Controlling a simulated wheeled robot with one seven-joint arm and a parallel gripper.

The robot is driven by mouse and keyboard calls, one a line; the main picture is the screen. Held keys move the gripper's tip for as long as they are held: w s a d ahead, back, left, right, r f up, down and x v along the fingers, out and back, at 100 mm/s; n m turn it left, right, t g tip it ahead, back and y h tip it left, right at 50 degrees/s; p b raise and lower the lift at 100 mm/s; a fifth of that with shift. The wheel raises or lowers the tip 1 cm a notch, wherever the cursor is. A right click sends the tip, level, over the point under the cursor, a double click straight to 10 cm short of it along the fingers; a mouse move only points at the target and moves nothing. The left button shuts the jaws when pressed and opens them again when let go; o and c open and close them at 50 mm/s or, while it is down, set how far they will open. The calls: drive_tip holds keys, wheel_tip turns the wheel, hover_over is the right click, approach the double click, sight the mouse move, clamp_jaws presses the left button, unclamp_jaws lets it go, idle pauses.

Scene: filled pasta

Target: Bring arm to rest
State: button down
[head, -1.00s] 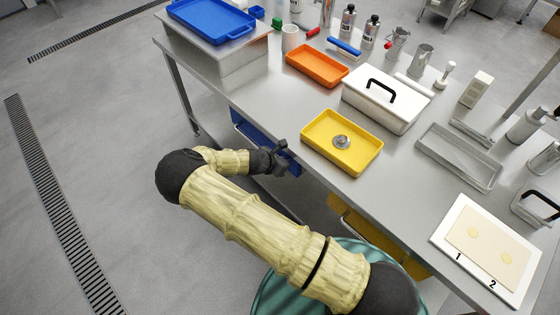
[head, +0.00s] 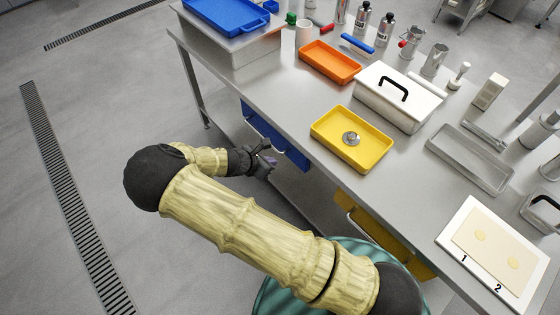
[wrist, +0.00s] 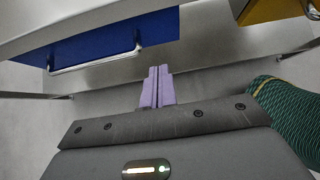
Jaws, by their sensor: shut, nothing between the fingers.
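My gripper (head: 268,161) is off the front edge of the steel table, beside the blue drawer (head: 276,135) under the tabletop. In the wrist view its two lilac fingers (wrist: 157,88) are together with nothing between them. The blue drawer front with its metal handle also shows at the upper left of the wrist view (wrist: 110,45). My arm is bent, with its elbow out to the left over the floor. The gripper looks apart from the drawer and the table.
The steel table (head: 285,88) holds a yellow tray (head: 330,137) with a round metal piece, an orange tray (head: 330,62), a white lidded box (head: 395,105) and a white board (head: 455,245) with dough. A yellow drawer (head: 385,232) is under the table. The floor at left is clear.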

drive_tip(key=shift+s+a+r, duration=0.25)
drive_tip(key=shift+a+r, duration=0.15)
drive_tip(key=shift+r, duration=0.05)
drive_tip(key=shift+s, duration=0.1)
drive_tip(key=s+d+r+m+g+y+p, duration=0.1)
drive_tip(key=s+d+r+m+y, duration=0.1)
drive_tip(key=s+d+r+m, duration=0.2)
drive_tip(key=s+d+r+m+g+y+p, duration=0.1)
drive_tip(key=s+d+r+m, duration=0.4)
drive_tip(key=d+r+m, duration=0.5)
drive_tip(key=s+d+r+m+g+y+p, duration=0.1)
drive_tip(key=s+d+r+m+y+p, duration=0.1)
drive_tip(key=s+d+r+m, duration=0.3)
drive_tip(key=d+r+m+y, duration=0.1)
drive_tip(key=d+r+m, duration=0.2)
drive_tip(key=r+m, duration=0.4)
drive_tip(key=shift+r+m+g+p, duration=0.3)
drive_tip(key=shift+r+m+p, duration=0.1)
drive_tip(key=shift+r, duration=0.2)
drive_tip(key=c, duration=2.2)
unclamp_jaws()
drive_tip(key=shift+w, duration=0.15)
